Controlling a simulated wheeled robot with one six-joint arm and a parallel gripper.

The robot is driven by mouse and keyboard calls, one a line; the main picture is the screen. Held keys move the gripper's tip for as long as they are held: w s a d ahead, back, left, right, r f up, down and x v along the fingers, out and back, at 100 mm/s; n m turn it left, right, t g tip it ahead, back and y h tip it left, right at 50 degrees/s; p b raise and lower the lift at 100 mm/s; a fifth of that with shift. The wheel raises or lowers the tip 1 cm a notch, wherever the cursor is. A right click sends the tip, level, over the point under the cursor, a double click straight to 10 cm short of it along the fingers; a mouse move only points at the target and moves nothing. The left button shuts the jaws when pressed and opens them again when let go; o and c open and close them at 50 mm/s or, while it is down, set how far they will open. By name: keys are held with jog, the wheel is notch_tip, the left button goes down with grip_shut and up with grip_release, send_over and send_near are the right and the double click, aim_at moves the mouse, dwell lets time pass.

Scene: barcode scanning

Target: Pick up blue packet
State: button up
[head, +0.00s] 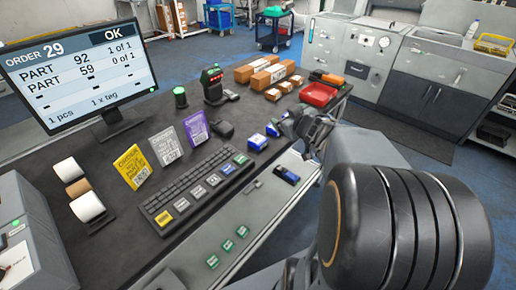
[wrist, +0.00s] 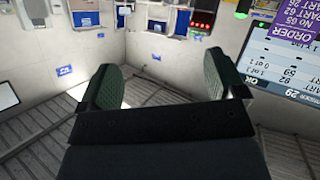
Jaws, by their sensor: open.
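Small blue-and-white packets lie on the dark bench in the head view, one (head: 257,142) right of the keyboard and one (head: 272,130) closer to my gripper. A darker blue item (head: 286,174) lies on the grey front ledge; I cannot tell whether it is a packet. My gripper (head: 312,128) is above the bench's right part, just right of the packets, partly hidden by its own wrist. In the wrist view my gripper (wrist: 162,76) has its two green-padded fingers wide apart, with nothing between them.
A monitor (head: 80,67) stands at the back left. Yellow (head: 132,167), grey (head: 166,145) and purple (head: 196,129) cards stand behind the keyboard (head: 195,187). Cardboard boxes (head: 265,75) and a red tray (head: 318,94) occupy the far right end.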

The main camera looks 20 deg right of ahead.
jog(key=s+f+n+g+y+b, duration=0.2)
jog(key=s+f+n+y, duration=0.15)
jog(key=f+y, duration=0.35)
jog(key=b, duration=0.2)
send_near(258, 139)
jog(key=x, duration=0.3)
jog(key=shift+w+d+f+m, duration=0.15)
jog(key=shift+f+m, duration=0.05)
jog(key=shift+m, duration=0.05)
jog(key=shift+b+x, duration=0.65)
jog(key=shift+x, duration=2.35)
jog(key=shift+c, duration=0.4)
jog(key=c, duration=0.9)
jog(key=shift+c, duration=0.5)
jog(key=shift+r, duration=0.15)
